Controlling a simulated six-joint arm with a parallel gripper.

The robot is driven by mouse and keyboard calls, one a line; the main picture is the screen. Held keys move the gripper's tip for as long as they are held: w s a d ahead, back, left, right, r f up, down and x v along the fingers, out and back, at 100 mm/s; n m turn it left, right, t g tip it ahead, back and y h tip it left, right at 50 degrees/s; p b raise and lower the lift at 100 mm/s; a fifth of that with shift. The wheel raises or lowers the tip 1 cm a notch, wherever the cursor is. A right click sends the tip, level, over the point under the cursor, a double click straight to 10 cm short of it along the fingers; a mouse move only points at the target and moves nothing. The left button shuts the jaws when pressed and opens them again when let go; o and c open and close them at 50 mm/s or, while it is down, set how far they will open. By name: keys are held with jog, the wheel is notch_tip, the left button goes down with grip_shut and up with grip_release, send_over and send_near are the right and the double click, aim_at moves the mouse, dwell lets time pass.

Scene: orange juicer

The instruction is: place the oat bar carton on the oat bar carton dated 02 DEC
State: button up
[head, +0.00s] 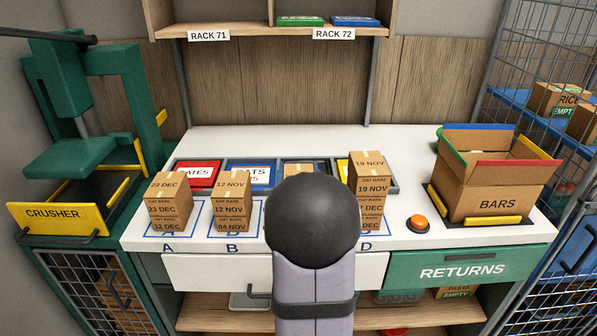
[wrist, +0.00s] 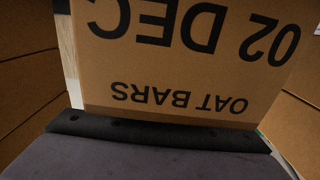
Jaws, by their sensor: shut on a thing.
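In the wrist view, an oat bar carton (wrist: 190,75) dated 02 DEC fills the middle, its print upside down. My gripper (wrist: 160,130) shows as a black edge along the carton's near side and is shut on the carton; its fingertips are not seen. In the head view, my arm hides my gripper and most of column C. A bit of brown carton top (head: 305,168) shows behind the arm; I cannot tell whether it is held or standing. No other 02 DEC label is readable.
Oat bar stacks stand at A (head: 167,203), B (head: 232,202) and D (head: 370,190), close on both sides of my arm. To the right are an orange button (head: 418,223) and an open BARS box (head: 495,190). A green crusher (head: 75,130) stands at the left.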

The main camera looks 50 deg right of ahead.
jog(key=o, duration=1.2)
jog(key=shift+r+p, duration=0.15)
jog(key=shift+p, duration=0.15)
jog(key=shift+a, duration=0.1)
jog(key=b+v, duration=0.1)
jog(key=v, duration=0.4)
jog(key=shift+s+a+b, duration=0.15)
jog(key=shift+s+b, duration=0.05)
jog(key=shift+b, duration=0.5)
jog(key=s+a+b, duration=0.1)
jog(key=b, duration=0.1)
jog(key=shift+b, duration=0.35)
jog(key=shift+s+a, duration=0.15)
